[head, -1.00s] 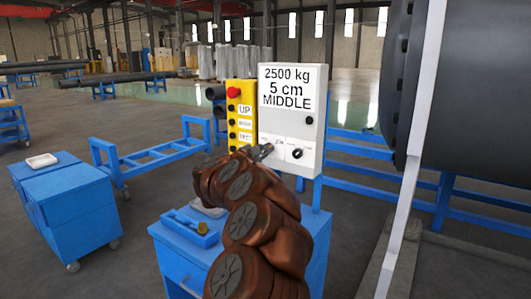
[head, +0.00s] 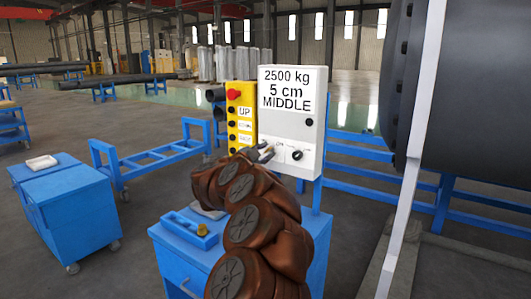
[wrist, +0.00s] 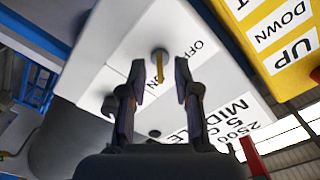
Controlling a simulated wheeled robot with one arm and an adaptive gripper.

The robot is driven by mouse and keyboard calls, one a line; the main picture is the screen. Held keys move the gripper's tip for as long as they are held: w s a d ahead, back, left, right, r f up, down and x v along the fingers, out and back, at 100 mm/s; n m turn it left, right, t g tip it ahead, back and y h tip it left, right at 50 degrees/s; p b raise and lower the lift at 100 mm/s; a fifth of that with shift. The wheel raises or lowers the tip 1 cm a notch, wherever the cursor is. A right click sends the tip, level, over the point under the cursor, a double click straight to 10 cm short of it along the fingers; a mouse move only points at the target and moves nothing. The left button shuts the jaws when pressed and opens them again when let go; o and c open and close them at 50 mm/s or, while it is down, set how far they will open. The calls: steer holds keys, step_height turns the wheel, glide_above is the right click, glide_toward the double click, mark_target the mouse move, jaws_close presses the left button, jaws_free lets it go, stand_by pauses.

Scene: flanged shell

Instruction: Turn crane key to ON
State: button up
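The white control box (head: 288,125) carries the label "2500 kg 5 cm MIDDLE", and it also shows in the wrist view (wrist: 105,78). In the wrist view a brass-coloured key (wrist: 160,68) sits in a round grey switch, with "OFF" and "ON" printed beside it. The key lies along the view's up-down direction, with "ON" near its lower end. My gripper (wrist: 158,75) is open, its two fingers apart on either side of the key. I cannot tell whether either finger touches it. In the head view my gripper (head: 264,151) is at the box's lower left and hides the key.
A yellow button panel (head: 241,112) with a red stop button stands close left of the box. A black knob (head: 297,155) is to the key's right. A blue cabinet (head: 180,262) stands below my arm. A large dark flanged shell (head: 465,100) is at the right.

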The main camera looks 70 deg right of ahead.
steer(key=v, duration=1.1)
steer(key=shift+a, duration=0.25)
